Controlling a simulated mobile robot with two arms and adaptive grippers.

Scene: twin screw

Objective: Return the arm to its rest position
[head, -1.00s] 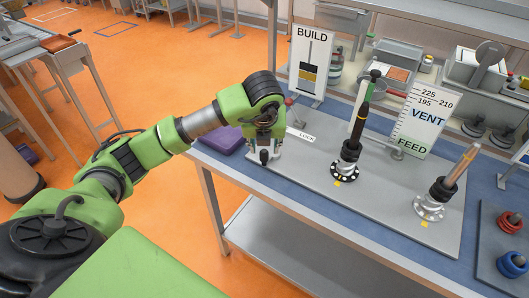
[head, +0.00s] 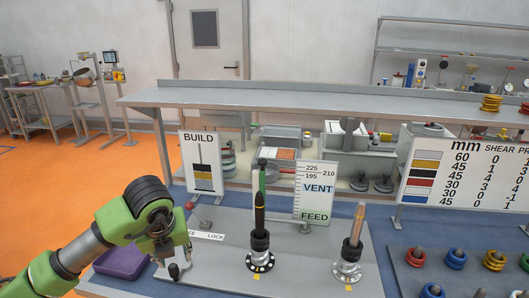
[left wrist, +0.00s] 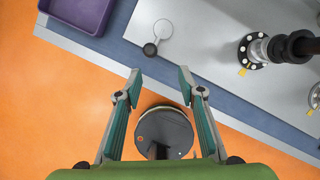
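My left gripper (head: 176,268) is at the left end of the grey plate (head: 215,270) on the bench, below the LOCK label (head: 205,236) in the head view. My right gripper is in neither view.
A purple tray (head: 122,262) lies left of the gripper. A red-knobbed lever (head: 189,206) and the BUILD sign (head: 201,162) stand behind it. Two upright posts, one dark (head: 260,240) and one copper-tipped (head: 352,245), stand to the right. Open orange floor (head: 60,190) lies left.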

